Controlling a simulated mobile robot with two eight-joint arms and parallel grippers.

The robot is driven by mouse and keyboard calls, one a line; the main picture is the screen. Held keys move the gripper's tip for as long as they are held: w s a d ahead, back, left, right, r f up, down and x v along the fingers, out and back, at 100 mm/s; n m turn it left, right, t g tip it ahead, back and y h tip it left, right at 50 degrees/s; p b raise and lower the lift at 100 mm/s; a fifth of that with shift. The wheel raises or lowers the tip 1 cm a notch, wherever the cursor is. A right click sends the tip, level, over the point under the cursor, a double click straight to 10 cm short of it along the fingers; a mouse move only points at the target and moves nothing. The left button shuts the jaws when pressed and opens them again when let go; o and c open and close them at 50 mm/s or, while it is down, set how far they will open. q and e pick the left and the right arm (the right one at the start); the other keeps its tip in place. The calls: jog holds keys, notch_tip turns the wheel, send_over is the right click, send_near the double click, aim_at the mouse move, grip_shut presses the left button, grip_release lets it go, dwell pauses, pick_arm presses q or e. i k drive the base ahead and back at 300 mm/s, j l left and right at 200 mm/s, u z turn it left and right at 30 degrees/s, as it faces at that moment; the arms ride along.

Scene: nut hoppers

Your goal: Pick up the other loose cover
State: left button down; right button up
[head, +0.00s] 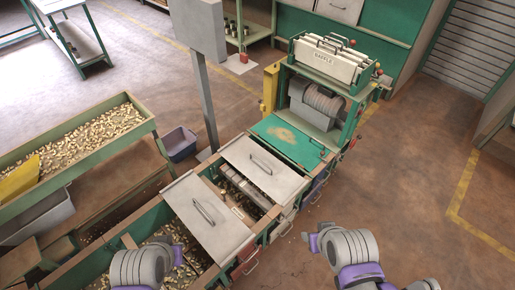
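Two pale grey covers with bar handles lie across the green hopper row. The nearer cover (222,235) covers part of the middle of the row, and its handle (203,212) stands up from its top. The farther cover (282,178) lies beyond it, with a handle (261,165) on top. An open gap between them shows nuts and a grey bar-like part. My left gripper (178,256) is over the near open hopper, apart from the nearer cover. My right gripper (307,241) is over the floor right of the row. Neither gripper visibly holds a cover; their fingers are too small to read.
A green panel (290,140) and a machine with a grey drum (318,102) stand at the far end. A grey post (206,100) rises left of the row. A nut-filled trough (88,138) and a bin (180,144) are at left. Floor at right is clear.

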aim_at(279, 181)
jog(key=i+l, duration=0.15)
jog(key=l, duration=0.3)
jog(key=i+l+u, duration=0.1)
jog(key=l, duration=0.35)
jog(key=i+l, duration=0.2)
jog(key=l, duration=0.25)
jog(key=i+l+u, duration=0.15)
jog(key=l, duration=0.3)
jog(key=i+l, duration=0.15)
jog(key=l, duration=0.35)
jog(key=i+l+u, duration=0.1)
jog(key=l, duration=0.35)
jog(key=i+l, duration=0.1)
jog(key=l, duration=0.4)
jog(key=u, duration=0.05)
